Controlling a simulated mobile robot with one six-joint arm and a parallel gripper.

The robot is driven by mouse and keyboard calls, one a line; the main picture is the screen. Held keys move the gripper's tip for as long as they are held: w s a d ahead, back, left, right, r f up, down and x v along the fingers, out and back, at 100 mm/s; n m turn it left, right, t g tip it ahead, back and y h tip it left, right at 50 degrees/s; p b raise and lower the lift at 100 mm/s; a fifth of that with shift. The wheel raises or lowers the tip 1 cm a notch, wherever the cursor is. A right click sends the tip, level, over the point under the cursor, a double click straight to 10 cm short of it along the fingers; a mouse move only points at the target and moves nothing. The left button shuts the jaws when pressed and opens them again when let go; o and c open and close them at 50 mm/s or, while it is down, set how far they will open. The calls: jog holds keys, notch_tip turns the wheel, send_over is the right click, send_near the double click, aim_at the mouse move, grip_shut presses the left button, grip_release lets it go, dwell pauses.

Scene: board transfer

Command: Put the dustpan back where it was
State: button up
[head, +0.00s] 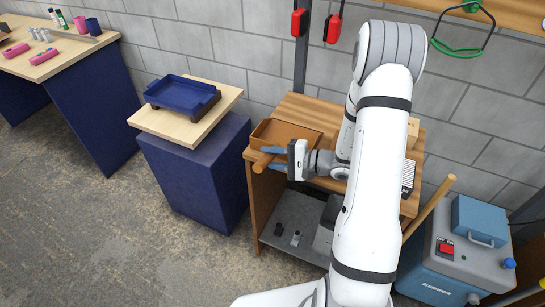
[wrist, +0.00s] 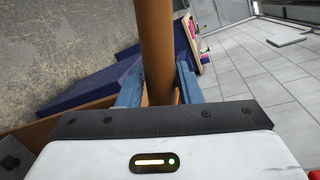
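A brown open pan, which I take to be the dustpan (head: 283,134), is at the left end of the wooden bench. My gripper (head: 268,161) is in front of it, its blue fingers pointing left. A round brown handle (head: 261,164) lies between the fingers and seems to belong to this pan; the join is hidden. In the wrist view the handle (wrist: 157,45) runs between both fingers of my gripper (wrist: 159,75), with little or no gap on either side. Whether the pan rests on the bench or hangs just above it, I cannot tell.
A blue tray (head: 183,94) sits on a pale board (head: 150,122) on a blue pedestal (head: 200,170) at left. The wooden bench (head: 312,108) has a lower shelf. A blue-grey machine (head: 447,262) and a slanted wooden pole (head: 430,206) are at right. Floor at left is clear.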

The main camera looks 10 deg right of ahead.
jog(key=o, duration=0.3)
